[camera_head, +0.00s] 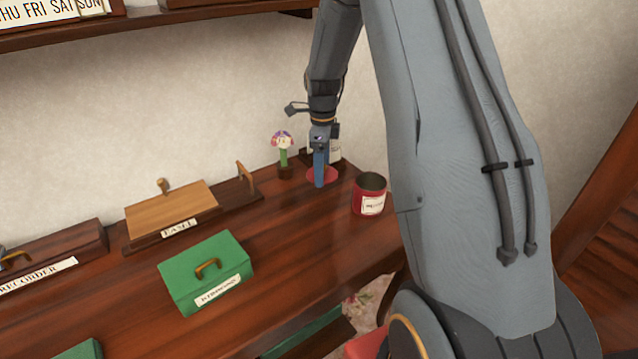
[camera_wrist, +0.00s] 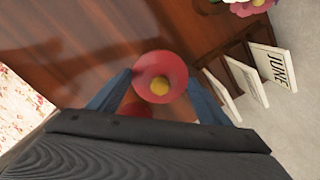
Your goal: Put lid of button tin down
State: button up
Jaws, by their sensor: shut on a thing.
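The lid is a red disc with a yellow knob (camera_wrist: 151,66), seen between my gripper's two blue fingers in the wrist view. My gripper (camera_head: 319,183) points down over the back right of the desk and is shut on the lid. In the head view the lid's red edge (camera_head: 331,177) shows behind the fingers, at or just above the desktop; I cannot tell whether it touches. The button tin (camera_head: 369,196) is red with a white label. It stands upright and open on the desk, right of my gripper and apart from it.
A flower in a small pot (camera_head: 283,150) stands close left of my gripper. White calendar cards (camera_wrist: 268,68) in a wooden holder are close by. A green box (camera_head: 206,270) and an easel (camera_head: 172,207) sit further left. The desktop between green box and tin is clear.

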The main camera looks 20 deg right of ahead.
aim_at(322, 192)
jog(key=shift+f+p, duration=0.65)
jog(key=shift+f, duration=2.25)
jog(key=shift+f, duration=0.2)
jog(key=o, duration=0.7)
jog(key=shift+o, duration=0.2)
jog(key=shift+r, duration=0.1)
